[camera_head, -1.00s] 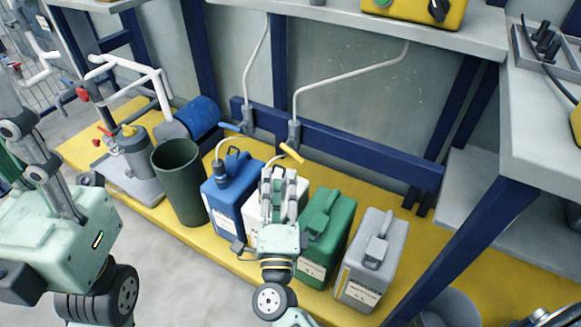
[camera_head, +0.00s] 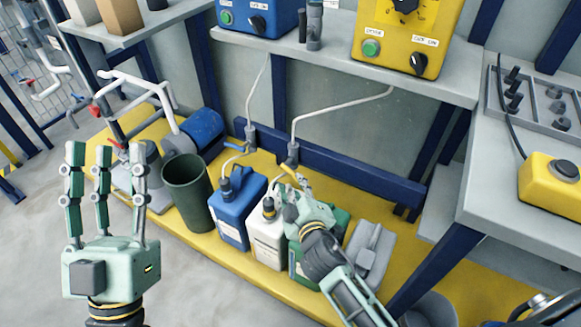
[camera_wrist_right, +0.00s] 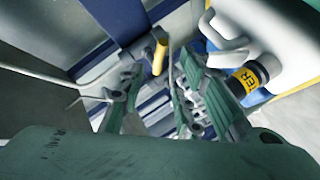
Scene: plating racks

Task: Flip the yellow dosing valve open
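The yellow dosing valve handle (camera_wrist_right: 160,52) shows in the right wrist view, ahead of my right gripper and between its spread fingers in the picture. In the head view its valve body (camera_head: 292,155) sits at the lower end of a white pipe on the blue rail. The handle there is mostly hidden by my right fingers. My right gripper (camera_head: 290,178) is open, close to the valve above the white and green canisters; contact cannot be told. It also shows in the wrist view (camera_wrist_right: 155,90). My left gripper (camera_head: 104,165) is open and empty, fingers up, at the left.
A blue-handled valve (camera_head: 236,147) is to the left on the rail. A dark green bin (camera_head: 188,195) stands left. A shelf (camera_head: 330,62) overhangs.

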